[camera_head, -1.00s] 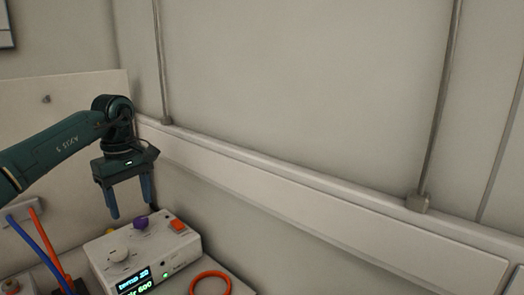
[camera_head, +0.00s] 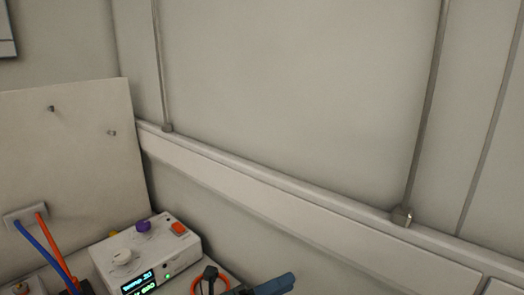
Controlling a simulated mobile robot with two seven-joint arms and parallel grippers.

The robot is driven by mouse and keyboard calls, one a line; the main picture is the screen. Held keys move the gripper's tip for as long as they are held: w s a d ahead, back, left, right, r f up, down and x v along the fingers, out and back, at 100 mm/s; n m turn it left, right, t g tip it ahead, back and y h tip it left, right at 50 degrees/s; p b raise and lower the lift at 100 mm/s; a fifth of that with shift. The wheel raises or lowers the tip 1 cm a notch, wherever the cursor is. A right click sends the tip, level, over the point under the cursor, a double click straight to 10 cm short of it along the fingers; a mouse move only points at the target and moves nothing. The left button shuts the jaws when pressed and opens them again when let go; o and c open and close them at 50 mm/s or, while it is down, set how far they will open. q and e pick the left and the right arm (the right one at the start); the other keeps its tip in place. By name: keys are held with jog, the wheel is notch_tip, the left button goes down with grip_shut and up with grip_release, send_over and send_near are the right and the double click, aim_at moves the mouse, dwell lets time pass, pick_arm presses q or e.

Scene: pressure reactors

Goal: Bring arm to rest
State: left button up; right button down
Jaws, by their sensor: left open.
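My left gripper (camera_head: 284,284) shows only in part at the bottom edge of the head view, right of the white control box. One blue-grey finger points to the right, and the other finger is cut off or hidden. I see nothing held at the visible finger. The rest of my left arm is mostly out of view below. A small dark part (camera_head: 210,273) stands up in front of the orange ring (camera_head: 196,285). My right gripper is not in view.
The white control box (camera_head: 158,247) has a white knob, a purple knob, an orange switch and a lit display. Blue and orange tubes (camera_head: 52,247) run from a socket plate at left. A pale panel (camera_head: 95,165) and a wall rail (camera_head: 270,198) stand behind. The space above the box is clear.

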pick_arm(q)
jog(key=s+a+f+n+t+y+p, duration=0.15)
jog(key=a+f+n+t+y, duration=0.35)
jog(key=n, duration=0.7)
jog(key=s+a+f+n+t+y, duration=0.3)
jog(key=a+f+n+t+y, duration=0.25)
jog(key=n, duration=0.75)
jog(key=s+a+f+n+g+y+p, duration=0.1)
jog(key=s+a+f+n+g+y, duration=0.5)
jog(key=s, duration=0.5)
notch_tip(320, 180, down, 2)
jog(key=a+n, duration=0.1)
jog(key=n, duration=0.2)
jog(key=shift+s+f+n+g, duration=0.15)
jog(key=shift+f+n+g, duration=0.05)
jog(key=shift+n+g, duration=0.2)
